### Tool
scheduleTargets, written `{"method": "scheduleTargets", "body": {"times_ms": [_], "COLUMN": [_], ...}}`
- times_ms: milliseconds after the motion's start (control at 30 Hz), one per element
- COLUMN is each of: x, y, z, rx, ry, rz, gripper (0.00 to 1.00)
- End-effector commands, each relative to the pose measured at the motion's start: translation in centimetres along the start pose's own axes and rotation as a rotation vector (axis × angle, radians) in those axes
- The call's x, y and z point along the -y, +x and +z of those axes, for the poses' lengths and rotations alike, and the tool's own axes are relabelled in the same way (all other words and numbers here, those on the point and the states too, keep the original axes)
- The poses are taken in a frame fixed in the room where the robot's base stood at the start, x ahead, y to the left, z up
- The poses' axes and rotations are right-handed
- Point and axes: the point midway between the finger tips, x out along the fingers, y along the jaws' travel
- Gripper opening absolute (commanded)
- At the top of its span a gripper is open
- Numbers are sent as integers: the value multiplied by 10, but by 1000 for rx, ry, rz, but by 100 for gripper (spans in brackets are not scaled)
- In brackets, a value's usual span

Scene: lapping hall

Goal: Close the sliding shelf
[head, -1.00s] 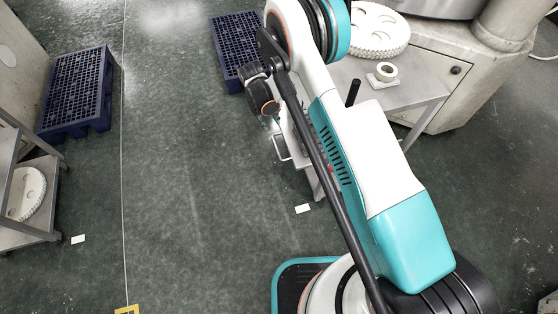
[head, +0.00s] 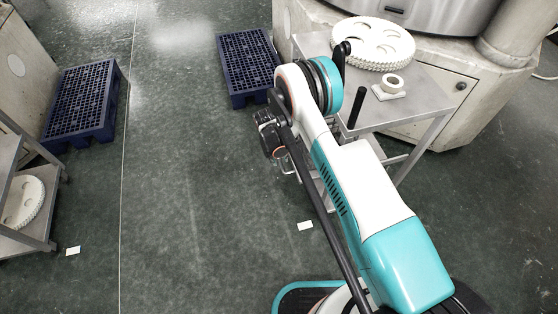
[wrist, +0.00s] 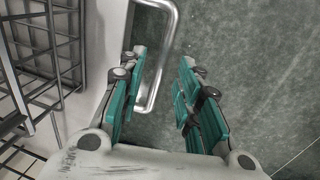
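The sliding shelf is mostly hidden behind my arm in the head view, under the grey metal table (head: 430,88). In the wrist view its pale front panel (wrist: 103,60) stands left of centre, with a metal U-shaped handle (wrist: 168,50) sticking out to the right. My gripper (wrist: 160,80) is open, with its teal-padded fingers apart. The handle bar shows between the two fingers in the picture; I cannot tell whether either finger touches it. In the head view my gripper (head: 288,166) is small and partly hidden beside the table's left side.
A white gear disc (head: 372,42) and a white ring on a block (head: 392,85) sit on the table. Blue pallets stand at the back (head: 248,68) and left (head: 82,100). A metal rack (head: 30,240) stands far left.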

Motion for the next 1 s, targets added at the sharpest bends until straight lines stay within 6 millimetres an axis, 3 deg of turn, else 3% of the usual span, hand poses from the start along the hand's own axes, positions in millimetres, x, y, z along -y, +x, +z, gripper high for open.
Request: {"method": "scheduleTargets", "body": {"times_ms": [133,467,633,867,1000], "x": [0,0,0,-2,-26], "y": [13,15,15,15,20], "z": [0,0,0,0,0], "rx": [0,0,0,0,1], "ry": [0,0,0,0,4], "rz": [0,0,0,0,1], "gripper": [31,31,0,0,0]}}
